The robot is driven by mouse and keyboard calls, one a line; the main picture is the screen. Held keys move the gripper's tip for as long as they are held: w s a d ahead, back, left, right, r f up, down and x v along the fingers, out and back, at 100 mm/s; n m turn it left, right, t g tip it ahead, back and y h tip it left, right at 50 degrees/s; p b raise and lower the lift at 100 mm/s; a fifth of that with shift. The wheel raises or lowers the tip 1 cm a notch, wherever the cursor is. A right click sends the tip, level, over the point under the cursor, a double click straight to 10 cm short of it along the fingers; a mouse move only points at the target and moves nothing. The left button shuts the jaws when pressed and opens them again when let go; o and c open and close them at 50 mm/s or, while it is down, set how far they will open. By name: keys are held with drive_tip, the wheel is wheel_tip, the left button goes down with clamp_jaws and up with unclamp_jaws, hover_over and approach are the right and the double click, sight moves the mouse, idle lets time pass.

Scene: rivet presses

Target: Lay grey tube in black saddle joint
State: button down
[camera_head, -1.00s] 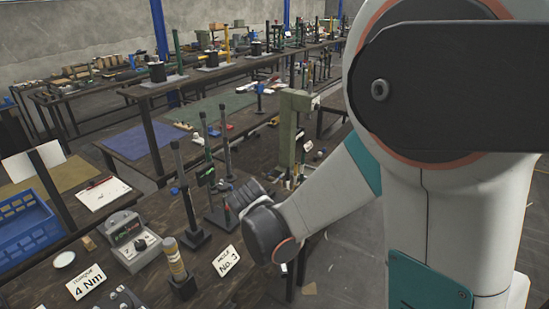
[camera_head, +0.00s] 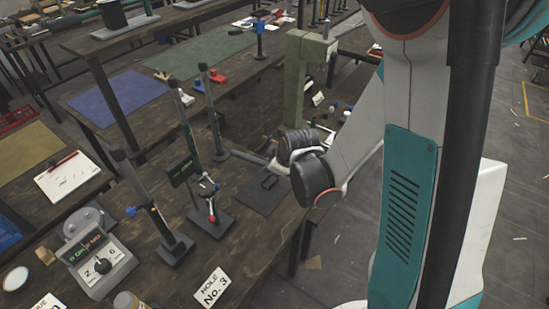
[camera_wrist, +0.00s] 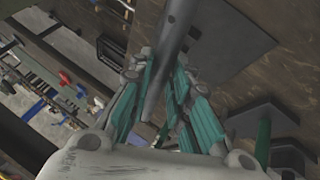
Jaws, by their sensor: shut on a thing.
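In the wrist view, my gripper (camera_wrist: 166,85) has its teal-padded fingers shut on a smooth grey tube (camera_wrist: 174,35). The tube runs up between the fingers and out at the top edge. Beneath the tube is a flat dark plate (camera_wrist: 235,42) on the brown bench. In the head view, my wrist (camera_head: 312,172) hangs over the right part of the bench, and its fingers and the tube are hard to make out. I cannot pick out the black saddle joint with certainty. Dark upright stands (camera_head: 150,205) with small clamps are left of my wrist.
A green press frame (camera_head: 297,85) stands just behind my wrist. A stand with a red-tipped lever (camera_head: 211,205) is to the left. A grey control box (camera_head: 98,262) and a "Hole No. 3" card (camera_head: 210,291) are nearer. Open floor lies right of the bench.

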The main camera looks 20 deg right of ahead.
drive_tip(key=n, duration=0.1)
drive_tip(key=n+y, duration=0.1)
drive_tip(key=n, duration=0.1)
drive_tip(key=f+n+y, duration=0.1)
drive_tip(key=shift+w+d, duration=0.1)
drive_tip(key=shift+w, duration=0.25)
drive_tip(key=n+y, duration=0.1)
drive_tip(key=n, duration=0.1)
drive_tip(key=w+n+g+y, duration=0.1)
drive_tip(key=n, duration=0.2)
drive_tip(key=shift+f+g+y+b, duration=0.15)
drive_tip(key=shift+g+y+b, duration=0.15)
drive_tip(key=shift+y+b, duration=0.1)
drive_tip(key=n, duration=0.1)
drive_tip(key=n+g+y, duration=0.1)
drive_tip(key=n, duration=0.1)
drive_tip(key=shift+w+d+r+n, duration=0.2)
drive_tip(key=shift+w+d+n, duration=0.05)
drive_tip(key=shift+w+n, duration=0.15)
drive_tip(key=n, duration=0.1)
drive_tip(key=n+g+y, duration=0.1)
drive_tip(key=r+n+g, duration=0.1)
drive_tip(key=shift+w+d+n+b, duration=0.25)
drive_tip(key=shift+d+n+b, duration=0.05)
drive_tip(key=shift+y, duration=0.3)
drive_tip(key=shift+f+b, duration=2.55)
drive_tip(key=shift+f, duration=0.35)
drive_tip(key=shift+b, duration=0.35)
drive_tip(key=shift+f+b, duration=0.3)
drive_tip(key=shift+f, duration=0.05)
